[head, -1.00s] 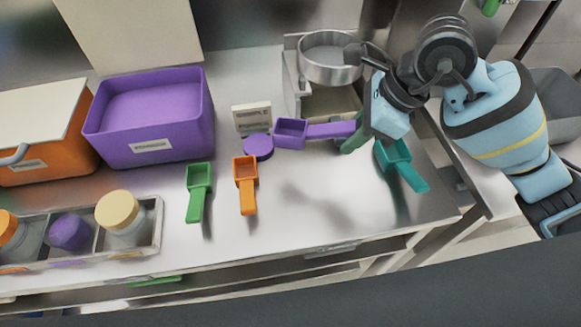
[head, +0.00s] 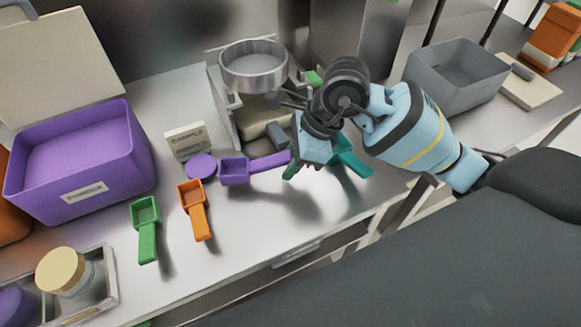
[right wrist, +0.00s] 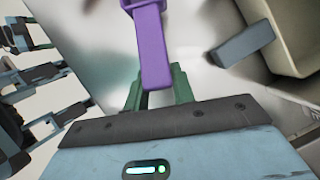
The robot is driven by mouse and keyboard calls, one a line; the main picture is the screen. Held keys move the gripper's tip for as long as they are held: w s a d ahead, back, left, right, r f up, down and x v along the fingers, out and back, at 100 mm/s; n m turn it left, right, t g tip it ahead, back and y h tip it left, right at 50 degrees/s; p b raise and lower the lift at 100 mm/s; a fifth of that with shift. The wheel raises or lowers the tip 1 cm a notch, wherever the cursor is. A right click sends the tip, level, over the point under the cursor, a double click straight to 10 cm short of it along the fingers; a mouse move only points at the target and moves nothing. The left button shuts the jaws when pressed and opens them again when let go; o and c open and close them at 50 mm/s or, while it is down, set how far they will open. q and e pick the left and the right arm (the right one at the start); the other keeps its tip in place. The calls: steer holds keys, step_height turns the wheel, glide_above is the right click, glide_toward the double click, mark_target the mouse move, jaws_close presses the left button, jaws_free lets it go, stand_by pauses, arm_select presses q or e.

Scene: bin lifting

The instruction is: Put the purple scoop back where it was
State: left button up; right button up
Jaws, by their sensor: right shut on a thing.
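The purple scoop (head: 235,171) is in the head view, its cup to the left beside a purple disc (head: 201,166) and its handle pointing right. My right gripper (head: 292,168) is shut on the handle end. In the right wrist view the purple handle (right wrist: 152,55) runs up from between the green fingers (right wrist: 155,92), and the cup is cut off by the top edge. The scoop appears above the counter; its exact height I cannot tell. My left gripper is not in view in the head picture.
A teal scoop (head: 350,160) lies just right of my gripper. Orange (head: 194,208) and green (head: 147,228) scoops lie left. A small sign (head: 186,141), a purple bin (head: 85,165) and a scale with a metal pan (head: 253,65) stand behind.

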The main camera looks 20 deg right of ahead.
steer(key=shift+f, duration=1.3)
steer(key=shift+f, duration=0.15)
steer(key=o, duration=0.9)
steer(key=v, duration=1.2)
